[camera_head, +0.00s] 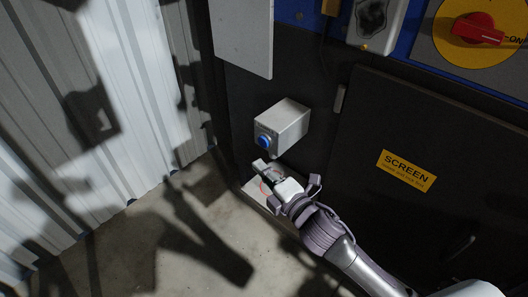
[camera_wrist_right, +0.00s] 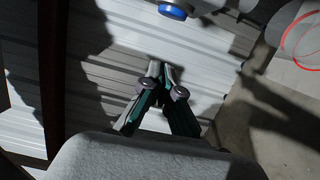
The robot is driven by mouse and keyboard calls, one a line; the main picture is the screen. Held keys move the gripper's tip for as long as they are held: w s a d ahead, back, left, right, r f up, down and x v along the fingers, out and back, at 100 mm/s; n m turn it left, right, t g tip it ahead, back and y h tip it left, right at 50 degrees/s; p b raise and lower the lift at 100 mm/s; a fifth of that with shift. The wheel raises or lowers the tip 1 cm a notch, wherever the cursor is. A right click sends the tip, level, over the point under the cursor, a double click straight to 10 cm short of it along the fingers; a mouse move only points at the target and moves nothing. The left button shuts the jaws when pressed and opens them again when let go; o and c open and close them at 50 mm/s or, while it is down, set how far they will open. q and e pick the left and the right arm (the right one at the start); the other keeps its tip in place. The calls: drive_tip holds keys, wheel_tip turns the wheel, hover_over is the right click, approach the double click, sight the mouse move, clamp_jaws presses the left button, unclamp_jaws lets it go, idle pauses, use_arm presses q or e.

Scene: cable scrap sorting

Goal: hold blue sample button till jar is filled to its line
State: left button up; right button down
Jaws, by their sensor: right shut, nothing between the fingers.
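The blue sample button (camera_head: 264,141) is on the front of a grey box (camera_head: 287,124) fixed to the dark panel. In the right wrist view the blue button (camera_wrist_right: 173,11) shows at the top edge, beyond my fingertips. My right gripper (camera_head: 262,168) is shut and empty, just below the button and apart from it; its fingertips (camera_wrist_right: 161,70) meet in the wrist view. A clear jar (camera_wrist_right: 296,54) with a red ring line is partly in view at the right of the wrist view. In the head view my gripper mostly covers it, and its fill level cannot be told. My left gripper is not in view.
A pale plate (camera_head: 253,194) lies beneath the gripper, low by the panel. A yellow SCREEN label (camera_head: 406,170) is on the dark panel. A red rotary switch (camera_head: 477,28) is at top right. Corrugated wall (camera_head: 60,100) stands left, with bare concrete floor (camera_head: 150,240) below.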

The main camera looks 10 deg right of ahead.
sight(268, 145)
drive_tip(key=shift+w+d+b, duration=0.1)
drive_tip(key=shift+w+d, duration=0.2)
drive_tip(key=shift+w, duration=0.6)
drive_tip(key=shift+w+d+b, duration=0.15)
drive_tip(key=shift+w+d, duration=0.2)
drive_tip(key=shift+w, duration=0.6)
drive_tip(key=shift+w+d+b, duration=0.1)
drive_tip(key=shift+w+d, duration=0.2)
drive_tip(key=shift+w, duration=0.6)
drive_tip(key=shift+w+d+r+p, duration=0.2)
drive_tip(key=shift+w+d+p, duration=0.2)
drive_tip(key=shift+d+p, duration=0.15)
drive_tip(key=shift+w+d, duration=0.15)
drive_tip(key=shift+d, duration=0.1)
drive_tip(key=shift+f, duration=0.1)
drive_tip(key=shift+d, duration=0.1)
